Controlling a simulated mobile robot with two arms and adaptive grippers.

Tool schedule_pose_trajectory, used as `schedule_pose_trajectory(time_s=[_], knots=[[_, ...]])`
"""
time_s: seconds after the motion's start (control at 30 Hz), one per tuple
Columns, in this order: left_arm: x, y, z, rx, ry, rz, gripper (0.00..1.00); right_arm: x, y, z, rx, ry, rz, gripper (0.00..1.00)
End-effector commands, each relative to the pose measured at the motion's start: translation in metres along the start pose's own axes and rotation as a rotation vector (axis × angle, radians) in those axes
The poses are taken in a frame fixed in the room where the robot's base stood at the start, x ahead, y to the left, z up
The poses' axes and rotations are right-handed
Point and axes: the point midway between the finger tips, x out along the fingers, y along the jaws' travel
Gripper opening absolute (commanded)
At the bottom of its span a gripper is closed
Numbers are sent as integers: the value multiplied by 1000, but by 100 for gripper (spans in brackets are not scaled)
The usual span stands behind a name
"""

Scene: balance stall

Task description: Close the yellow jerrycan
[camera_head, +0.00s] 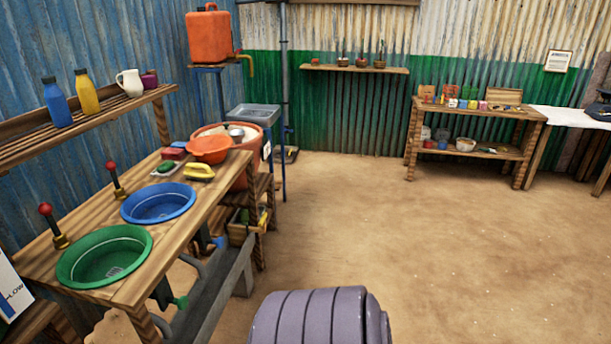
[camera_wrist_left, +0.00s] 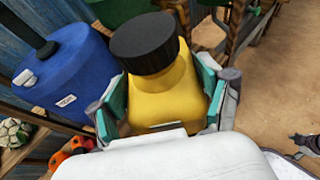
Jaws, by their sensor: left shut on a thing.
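The yellow jerrycan (camera_wrist_left: 165,100) is in the left wrist view, in the middle, between the teal pads of my left gripper (camera_wrist_left: 162,92). The pads are on both of its sides, and the gripper is shut on it. A wide black cap (camera_wrist_left: 144,42) sits at the jerrycan's top opening. I cannot tell whether it is screwed tight. The jerrycan's lower part is hidden by the white gripper body. The head view shows neither the jerrycan nor my left gripper.
A blue container (camera_wrist_left: 65,75) with a label stands just left of the jerrycan. In the head view, a wooden wash bench with green (camera_head: 104,257) and blue (camera_head: 158,203) basins stands at left. A wooden shelf unit (camera_head: 475,112) is at the back right. The sandy floor (camera_head: 440,250) is clear.

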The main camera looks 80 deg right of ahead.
Motion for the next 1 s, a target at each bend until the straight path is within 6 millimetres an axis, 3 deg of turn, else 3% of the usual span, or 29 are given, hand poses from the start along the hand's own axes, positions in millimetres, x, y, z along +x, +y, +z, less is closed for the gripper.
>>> schedule_pose_trajectory(time_s=[0.07, 0.17, 0.77, 1.0], knots=[[0, 0, 4, 3, -9, -1, 0, -1, 0, 17, -14, -15, 2, 81], [0, 0, 4, 3, -9, -1, 0, -1, 0, 23, -23, -20, 3, 81], [-1, 0, 5, 2, -12, 0, 0, -1, 0, 22, -21, -20, 3, 81], [-7, 17, 10, -39, -26, 105, 0, -1, 0, 22, -21, -20, 3, 81]])
